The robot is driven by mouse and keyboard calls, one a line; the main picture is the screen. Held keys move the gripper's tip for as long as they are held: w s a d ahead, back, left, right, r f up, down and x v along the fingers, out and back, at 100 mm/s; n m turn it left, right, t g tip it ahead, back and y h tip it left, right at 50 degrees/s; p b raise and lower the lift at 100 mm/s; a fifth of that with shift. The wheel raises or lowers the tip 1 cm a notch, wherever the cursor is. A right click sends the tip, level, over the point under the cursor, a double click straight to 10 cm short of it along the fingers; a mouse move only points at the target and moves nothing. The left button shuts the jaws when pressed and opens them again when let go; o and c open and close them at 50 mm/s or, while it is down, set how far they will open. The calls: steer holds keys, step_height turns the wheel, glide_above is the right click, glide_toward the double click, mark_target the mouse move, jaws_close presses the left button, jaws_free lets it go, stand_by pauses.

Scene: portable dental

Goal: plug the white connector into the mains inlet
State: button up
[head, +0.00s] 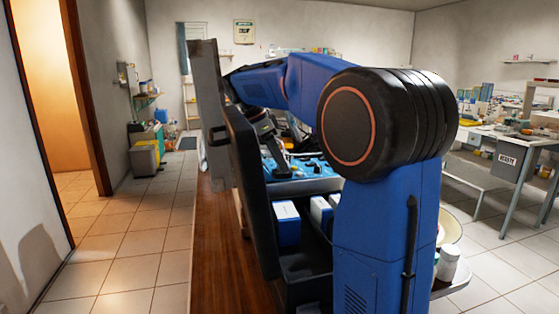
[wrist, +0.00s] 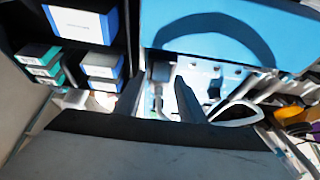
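My gripper (wrist: 158,88) shows in the wrist view as two dark fingers standing apart, with a bright gap between them. I see nothing clearly gripped. In the head view my gripper (head: 283,168) is a small dark shape over the blue panel of the dental unit (head: 312,168), partly hidden by my arm. In the wrist view the unit's blue panel (wrist: 205,28) fills the top, with a pale strip of small fittings below it. A small grey block (wrist: 160,72) shows beyond the gap. I cannot make out for certain the white connector or the mains inlet.
Blue-and-white boxes (wrist: 82,22) and green-and-white boxes (wrist: 40,55) sit in dark compartments at left in the wrist view. A white loop (wrist: 237,113) lies right of the fingers.

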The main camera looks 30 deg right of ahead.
steer(key=shift+r, duration=0.1)
step_height(320, 180, up, 10)
stand_by(0.7)
stand_by(0.3)
